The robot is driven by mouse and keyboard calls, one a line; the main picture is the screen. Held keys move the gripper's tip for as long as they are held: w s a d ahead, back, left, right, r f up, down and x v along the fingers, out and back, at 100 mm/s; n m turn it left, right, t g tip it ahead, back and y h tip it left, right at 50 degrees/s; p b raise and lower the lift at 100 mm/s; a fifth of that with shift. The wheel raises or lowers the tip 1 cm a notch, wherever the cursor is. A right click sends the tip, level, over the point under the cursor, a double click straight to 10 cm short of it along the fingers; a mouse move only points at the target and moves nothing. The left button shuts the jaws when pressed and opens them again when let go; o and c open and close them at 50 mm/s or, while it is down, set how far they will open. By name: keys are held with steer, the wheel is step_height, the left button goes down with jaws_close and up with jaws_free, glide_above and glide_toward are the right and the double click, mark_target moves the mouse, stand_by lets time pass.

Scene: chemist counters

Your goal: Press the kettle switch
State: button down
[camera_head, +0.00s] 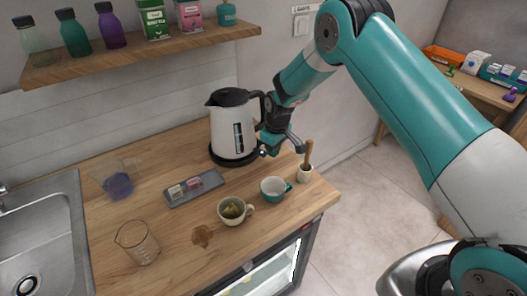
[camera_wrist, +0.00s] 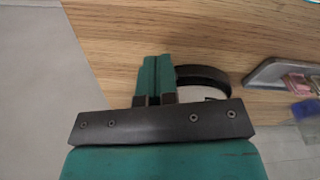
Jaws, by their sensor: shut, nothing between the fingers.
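The white kettle (camera_head: 224,132) with a black lid, handle and base stands upright on the wooden counter in the head view. In the wrist view, a dark curved rim with a pale inside, probably the kettle's (camera_wrist: 205,73), shows just right of my fingers. My gripper (camera_head: 264,152) is low at the kettle's right side, beneath the handle. In the wrist view, its teal fingers (camera_wrist: 157,75) are together with nothing between them. I cannot tell whether they touch the kettle. I cannot make out the switch; my gripper may hide it.
A teal-and-white cup (camera_head: 272,196), a mortar with pestle (camera_head: 305,173), a mug (camera_head: 231,219) and a grey tray (camera_head: 207,193) stand in front of the kettle. A glass beaker (camera_head: 143,252) and a sink (camera_head: 40,230) are to the left. A shelf (camera_head: 150,50) with bottles hangs above.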

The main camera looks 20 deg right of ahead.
step_height(320, 180, up, 17)
steer(key=s+d+b, duration=0.1)
steer(key=b, duration=0.3)
steer(key=shift+s, duration=0.2)
steer(key=s+a+r+y, duration=0.1)
steer(key=s+a+r, duration=0.1)
steer(key=s+r, duration=0.35)
steer(key=s+a+r, duration=0.2)
steer(key=s+a, duration=0.1)
steer(key=s, duration=0.5)
steer(key=s+a+g+y, duration=0.1)
steer(key=s+a+y, duration=0.1)
steer(key=s, duration=2)
steer(key=shift+a, duration=0.2)
